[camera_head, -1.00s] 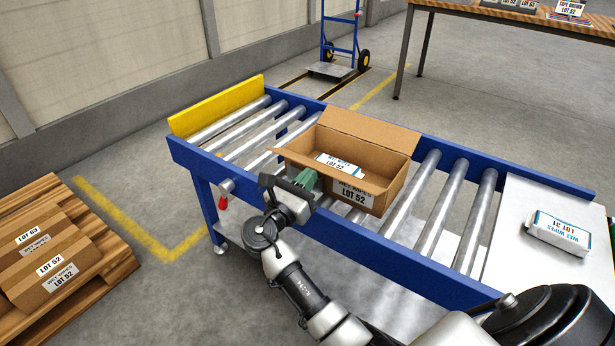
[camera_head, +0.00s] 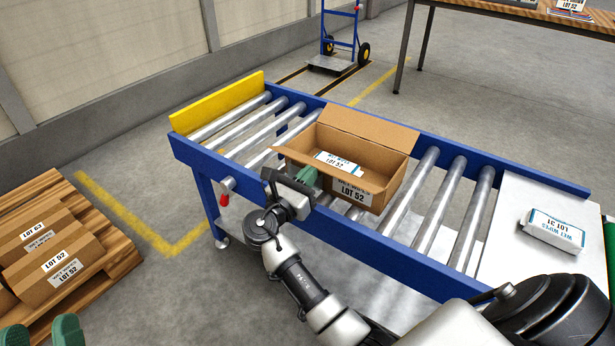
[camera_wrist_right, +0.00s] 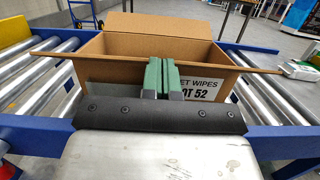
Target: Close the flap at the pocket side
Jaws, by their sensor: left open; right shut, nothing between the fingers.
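An open brown carton (camera_head: 400,170) stands on the roller conveyor, with a white wipes pack (camera_head: 338,162) inside. Its far flap (camera_head: 372,126) stands up. A near-side flap edge (camera_wrist_right: 110,57) runs across the carton front in the right wrist view. I cannot tell which flap is at the pocket side. My right gripper (camera_head: 309,177) is shut and empty at the carton's near left side; its green fingers also show in the right wrist view (camera_wrist_right: 160,78), in front of the near wall. Contact is unclear. My left gripper (camera_head: 40,333) is open at the bottom left corner, away from the carton.
The blue-framed conveyor (camera_head: 400,258) has a yellow end stop (camera_head: 218,102) and a white plate (camera_head: 510,225) bearing another wipes pack (camera_head: 553,230). A pallet (camera_head: 95,280) with cartons stands at left. A hand truck (camera_head: 340,45) is behind.

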